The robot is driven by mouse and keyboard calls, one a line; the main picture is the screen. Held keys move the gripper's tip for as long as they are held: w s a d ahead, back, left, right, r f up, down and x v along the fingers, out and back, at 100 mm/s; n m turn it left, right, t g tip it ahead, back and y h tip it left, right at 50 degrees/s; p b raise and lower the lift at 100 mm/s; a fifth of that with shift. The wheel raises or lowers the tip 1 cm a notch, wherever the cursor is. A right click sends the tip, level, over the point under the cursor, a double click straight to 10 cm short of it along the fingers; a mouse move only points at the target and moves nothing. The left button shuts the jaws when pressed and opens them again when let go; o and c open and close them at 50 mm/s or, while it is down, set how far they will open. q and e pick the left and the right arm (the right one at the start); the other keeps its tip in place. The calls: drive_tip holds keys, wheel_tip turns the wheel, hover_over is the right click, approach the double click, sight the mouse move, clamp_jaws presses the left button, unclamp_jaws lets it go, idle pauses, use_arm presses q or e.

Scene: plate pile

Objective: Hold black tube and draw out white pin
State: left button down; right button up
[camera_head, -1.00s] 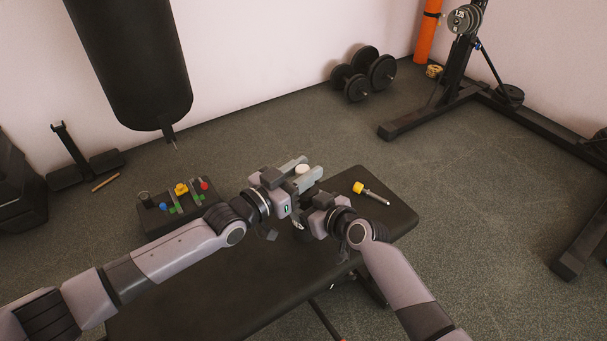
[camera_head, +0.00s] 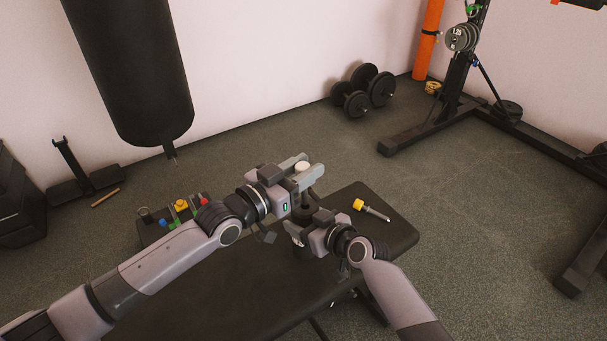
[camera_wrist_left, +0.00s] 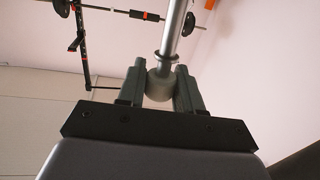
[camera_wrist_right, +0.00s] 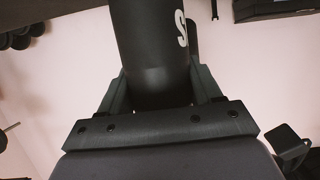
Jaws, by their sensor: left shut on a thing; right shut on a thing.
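My left gripper (camera_head: 304,174) is shut on the white pin, whose pale round head (camera_head: 302,166) shows between the fingers. The left wrist view shows the pin's knob between the fingers, with a grey shaft (camera_wrist_left: 175,35) and a collar running up out of frame. Below it, my right gripper (camera_head: 307,222) is shut on the black tube (camera_head: 308,210), mostly hidden by the grippers. The right wrist view shows the tube (camera_wrist_right: 152,55), with white lettering, between the fingers. Whether the shaft's far end is inside the tube is not clear.
Both grippers are above a black padded bench (camera_head: 395,236). A yellow-handled tool (camera_head: 370,208) lies on its right part. A dark block with coloured pieces (camera_head: 181,205) is at left, partly behind my left arm. A punching bag (camera_head: 135,75) hangs behind.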

use_arm(q)
drive_tip(key=shift+r, duration=1.2)
use_arm(e)
drive_tip(key=shift+f, duration=0.15)
drive_tip(key=o, duration=1.6)
drive_tip(key=shift+c, duration=0.2)
drive_tip(key=v, duration=1.2)
use_arm(q)
drive_tip(key=shift+s, duration=0.1)
use_arm(e)
drive_tip(key=shift+s, duration=0.1)
